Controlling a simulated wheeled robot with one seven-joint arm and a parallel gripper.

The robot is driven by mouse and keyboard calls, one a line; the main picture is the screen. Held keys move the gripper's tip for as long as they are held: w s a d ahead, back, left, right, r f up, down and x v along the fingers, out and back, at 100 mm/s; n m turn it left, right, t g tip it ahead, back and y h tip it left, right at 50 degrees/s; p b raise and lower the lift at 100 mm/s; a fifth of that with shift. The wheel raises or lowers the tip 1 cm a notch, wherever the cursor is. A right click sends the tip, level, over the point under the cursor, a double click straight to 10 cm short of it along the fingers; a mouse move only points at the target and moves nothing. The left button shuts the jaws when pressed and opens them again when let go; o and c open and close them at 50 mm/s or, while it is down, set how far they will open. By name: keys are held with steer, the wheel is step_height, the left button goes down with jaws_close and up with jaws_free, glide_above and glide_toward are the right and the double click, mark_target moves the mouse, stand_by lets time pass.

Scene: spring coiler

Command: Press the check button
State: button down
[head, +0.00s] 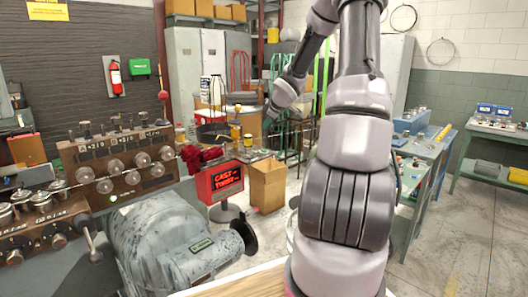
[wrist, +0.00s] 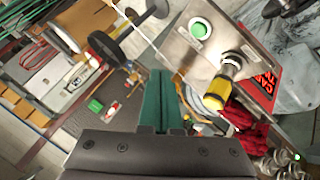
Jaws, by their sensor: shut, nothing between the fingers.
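A round green button (wrist: 199,28) with a pale rim sits on a grey metal panel (wrist: 175,48) at the top of the wrist view. I cannot read a label on it. A yellow and black cylinder (wrist: 232,68) stands on the same panel, to the right of the button. My gripper (wrist: 161,74) shows in the wrist view with its teal fingers together and empty, below and left of the button and apart from it in the picture. In the head view my gripper (head: 275,112) is small, beyond my forearm; the button cannot be made out there.
A red lettered sign (head: 225,181) stands beside a cardboard box (head: 267,186). Red cloth or gloves (head: 201,158) lie left of the sign, near the panel in the wrist view. A large grey machine (head: 170,240) fills the lower left. Open floor (head: 470,240) lies at the right.

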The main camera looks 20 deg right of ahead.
glide_above(266, 153)
steer(key=shift+f, duration=3.55)
steer(key=shift+f, duration=0.1)
steer(key=shift+f, duration=0.3)
steer(key=shift+f, duration=0.4)
steer(key=shift+r, duration=0.8)
steer(key=shift+r, duration=0.15)
steer(key=shift+d+r, duration=0.1)
steer(key=shift+r, duration=2.3)
